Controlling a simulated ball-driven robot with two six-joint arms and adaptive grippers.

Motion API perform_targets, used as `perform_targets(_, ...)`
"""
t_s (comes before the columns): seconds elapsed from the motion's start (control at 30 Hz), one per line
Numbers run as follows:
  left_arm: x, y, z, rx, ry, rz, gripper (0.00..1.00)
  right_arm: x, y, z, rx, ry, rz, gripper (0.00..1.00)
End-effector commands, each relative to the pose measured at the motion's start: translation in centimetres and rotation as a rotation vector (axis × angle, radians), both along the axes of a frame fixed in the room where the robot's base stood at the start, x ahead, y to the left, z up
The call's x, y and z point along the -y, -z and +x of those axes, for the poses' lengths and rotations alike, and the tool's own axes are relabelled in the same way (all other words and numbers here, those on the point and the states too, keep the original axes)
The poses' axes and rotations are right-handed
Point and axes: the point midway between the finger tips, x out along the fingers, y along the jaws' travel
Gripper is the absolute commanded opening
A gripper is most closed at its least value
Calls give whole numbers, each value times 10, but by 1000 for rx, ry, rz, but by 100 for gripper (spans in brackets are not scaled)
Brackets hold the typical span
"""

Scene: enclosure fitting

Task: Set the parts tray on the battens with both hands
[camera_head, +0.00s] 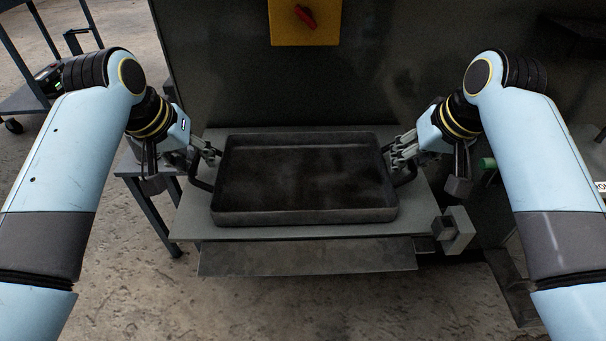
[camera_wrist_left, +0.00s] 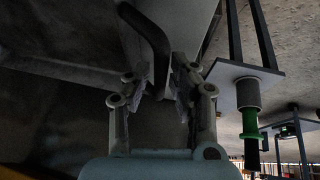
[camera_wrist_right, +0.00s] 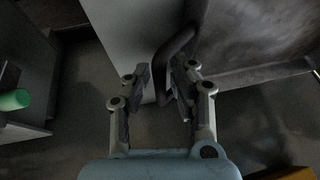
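The dark, shallow parts tray (camera_head: 305,216) is at the middle of the head view, level, over a grey shelf board (camera_head: 300,232). It looks empty. It has a bar handle at each end. My left gripper (camera_head: 212,155) is at the tray's left handle (camera_wrist_left: 152,35); its fingers stand apart on either side of the bar in the left wrist view. My right gripper (camera_head: 395,160) is at the right handle (camera_wrist_right: 178,45); its fingers are also apart, with the bar between their tips. No battens can be made out. I cannot tell whether the tray touches the board.
A dark cabinet wall with a yellow panel and red switch (camera_head: 305,18) stands behind the board. A grey block-shaped bracket (camera_head: 455,230) is at the board's front right corner. A blue-grey cart (camera_head: 30,95) is at the far left. Floor is clear in front.

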Motion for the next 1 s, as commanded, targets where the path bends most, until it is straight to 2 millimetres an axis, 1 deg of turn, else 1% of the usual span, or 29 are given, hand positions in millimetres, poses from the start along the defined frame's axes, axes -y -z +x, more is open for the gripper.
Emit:
perform_targets(0.03,0,0,0,0,0,0,15,0,0,0,0,0,0,15)
perform_targets(0.13,0,0,0,0,0,0,2,0,0,0,0,0,0,2)
perform_targets(0.17,0,0,0,0,0,0,0,0,0,0,0,0,0,0)
perform_targets(0.77,0,-1,0,1,1,0,0,0,-1,0,2,2,0,0)
perform_targets(0.87,0,-5,0,3,0,1,0,0,-5,1,3,2,0,0)
perform_targets(1.0,0,-18,1,8,1,0,0,1,-18,2,9,2,-1,0)
